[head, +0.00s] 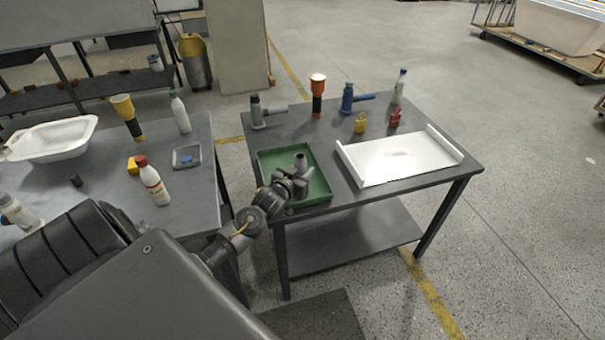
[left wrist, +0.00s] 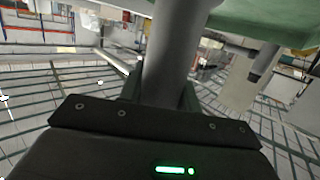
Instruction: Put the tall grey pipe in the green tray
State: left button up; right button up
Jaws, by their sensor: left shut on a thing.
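The tall grey pipe (head: 300,162) stands roughly upright in my left gripper (head: 291,185), its round open top showing above the fingers in the head view. The gripper is shut on it. Both are at the green tray (head: 267,160), over its near part, on the right-hand table. The gripper hides the pipe's lower part, so I cannot tell whether it touches the tray floor. In the left wrist view the grey pipe (left wrist: 178,50) rises between the fingers, with a green surface at the top. My right gripper is not in view.
Right of the tray lies a white raised-edge panel (head: 400,157). Behind stand a grey tool (head: 257,112), an orange-topped tool (head: 317,95), a blue tool (head: 348,98), small yellow and red items, and a bottle. The left table (head: 110,190) holds a white basin (head: 55,138) and bottles.

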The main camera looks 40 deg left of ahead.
pick_arm(q)
jog(key=shift+f, duration=0.75)
jog(key=shift+f, duration=0.15)
jog(key=o, duration=1)
jog(key=shift+r, duration=0.2)
jog(key=b+v, duration=0.1)
jog(key=v, duration=1.1)
